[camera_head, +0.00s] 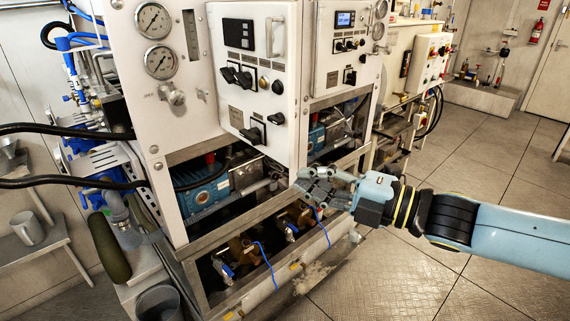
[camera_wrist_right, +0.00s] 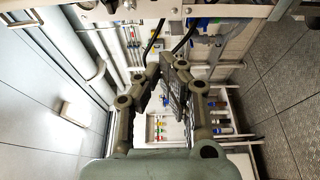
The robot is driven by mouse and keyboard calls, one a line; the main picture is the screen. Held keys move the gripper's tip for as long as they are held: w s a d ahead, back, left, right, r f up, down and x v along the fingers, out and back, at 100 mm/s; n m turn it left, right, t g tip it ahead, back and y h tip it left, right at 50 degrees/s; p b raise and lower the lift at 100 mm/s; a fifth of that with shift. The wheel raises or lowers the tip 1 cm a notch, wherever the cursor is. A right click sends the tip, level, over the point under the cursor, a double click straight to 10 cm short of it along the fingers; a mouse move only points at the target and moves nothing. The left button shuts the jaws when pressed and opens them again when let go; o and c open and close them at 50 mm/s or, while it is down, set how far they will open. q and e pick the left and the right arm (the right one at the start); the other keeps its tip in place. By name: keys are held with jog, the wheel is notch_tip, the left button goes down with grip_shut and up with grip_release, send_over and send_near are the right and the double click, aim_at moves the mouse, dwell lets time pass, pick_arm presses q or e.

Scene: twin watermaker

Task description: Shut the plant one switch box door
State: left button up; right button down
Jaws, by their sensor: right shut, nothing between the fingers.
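The white switch box door (camera_head: 246,100) with its dark switches, selector knobs and a pale handle is at the upper middle of the head view, on the nearer plant. Its right edge stands out in front of the frame, so it looks swung partly out, but I cannot tell the angle. My right gripper (camera_head: 312,183) is below and right of the door's lower right corner, apart from it as far as I can see. Its fingers are closed and empty, also seen in the right wrist view (camera_wrist_right: 168,75). My left gripper is not in view.
A second white switch box (camera_head: 340,45) with a blue display stands to the right. Pressure gauges (camera_head: 153,20) are on the left panel. Below lie an open lower frame with blue-handled valves (camera_head: 224,268) and blue pumps. Grey tiled floor (camera_head: 465,170) on the right is clear.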

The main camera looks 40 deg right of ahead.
aim_at(287, 158)
jog(key=w, duration=0.2)
jog(key=w+b, duration=0.1)
jog(key=w, duration=0.4)
jog(key=shift+w+a+f, duration=0.15)
jog(key=shift+w+f, duration=0.1)
jog(key=shift+w, duration=0.15)
jog(key=shift+d+r+b, duration=0.1)
jog(key=shift+d+b, duration=0.35)
jog(key=shift+d, duration=0.05)
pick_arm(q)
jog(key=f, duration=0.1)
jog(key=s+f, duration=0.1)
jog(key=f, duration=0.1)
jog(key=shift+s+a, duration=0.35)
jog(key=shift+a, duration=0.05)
pick_arm(e)
jog(key=shift+r, duration=0.1)
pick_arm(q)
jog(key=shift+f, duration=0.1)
pick_arm(e)
jog(key=shift+d, duration=0.1)
